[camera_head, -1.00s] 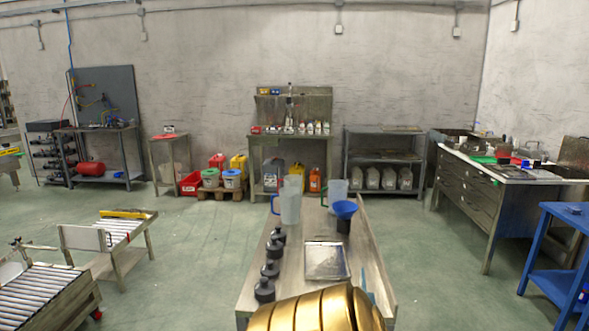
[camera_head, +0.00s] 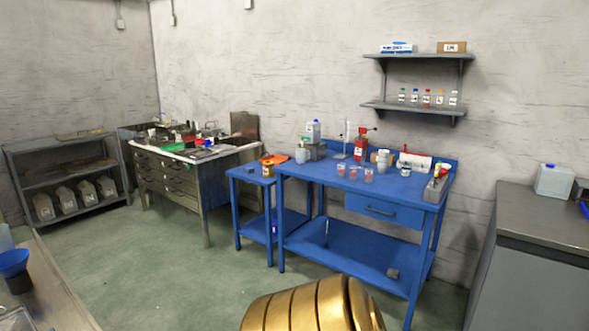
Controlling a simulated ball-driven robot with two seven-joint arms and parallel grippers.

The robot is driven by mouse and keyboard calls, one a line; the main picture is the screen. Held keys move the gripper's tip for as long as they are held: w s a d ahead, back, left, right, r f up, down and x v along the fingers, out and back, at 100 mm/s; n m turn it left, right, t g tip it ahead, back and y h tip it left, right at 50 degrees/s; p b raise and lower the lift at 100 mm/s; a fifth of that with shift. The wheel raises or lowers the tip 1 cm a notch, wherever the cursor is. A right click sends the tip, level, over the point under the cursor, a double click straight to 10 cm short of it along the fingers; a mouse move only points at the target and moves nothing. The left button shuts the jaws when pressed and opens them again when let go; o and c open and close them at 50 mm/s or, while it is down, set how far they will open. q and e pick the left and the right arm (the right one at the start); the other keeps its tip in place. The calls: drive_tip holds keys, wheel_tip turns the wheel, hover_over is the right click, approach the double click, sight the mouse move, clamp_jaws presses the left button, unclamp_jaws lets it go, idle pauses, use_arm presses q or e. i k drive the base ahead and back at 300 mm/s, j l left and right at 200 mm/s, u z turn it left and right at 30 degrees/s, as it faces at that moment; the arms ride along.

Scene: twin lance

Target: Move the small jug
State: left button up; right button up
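A translucent jug (camera_head: 5,238) shows only in part at the left edge, standing on a wooden-topped bench (camera_head: 62,300). A small pale jug-like container (camera_head: 302,156) stands on the blue workbench (camera_head: 335,174), left of its middle. I cannot tell which one the small jug is. Neither of my grippers is in view; only a gold part of my own body shows at the bottom.
A blue funnel (camera_head: 14,263) sits near the jug at the left. The blue workbench also bears a red bottle (camera_head: 361,147) and several cups. A dark-topped cabinet (camera_head: 540,225) stands at the right. The green floor (camera_head: 190,270) between the benches is clear.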

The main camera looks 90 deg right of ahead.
sight(300, 153)
drive_tip(key=z, duration=3.1)
drive_tip(key=i+j+z, duration=0.75)
drive_tip(key=j, duration=0.4)
drive_tip(key=i+j+z, duration=0.2)
drive_tip(key=j, duration=0.3)
drive_tip(key=i+j, duration=0.2)
drive_tip(key=j, duration=0.2)
drive_tip(key=i+j, duration=0.2)
drive_tip(key=j, duration=0.2)
drive_tip(key=i+j, duration=0.2)
drive_tip(key=j, duration=0.2)
drive_tip(key=i+j, duration=0.2)
drive_tip(key=j, duration=0.2)
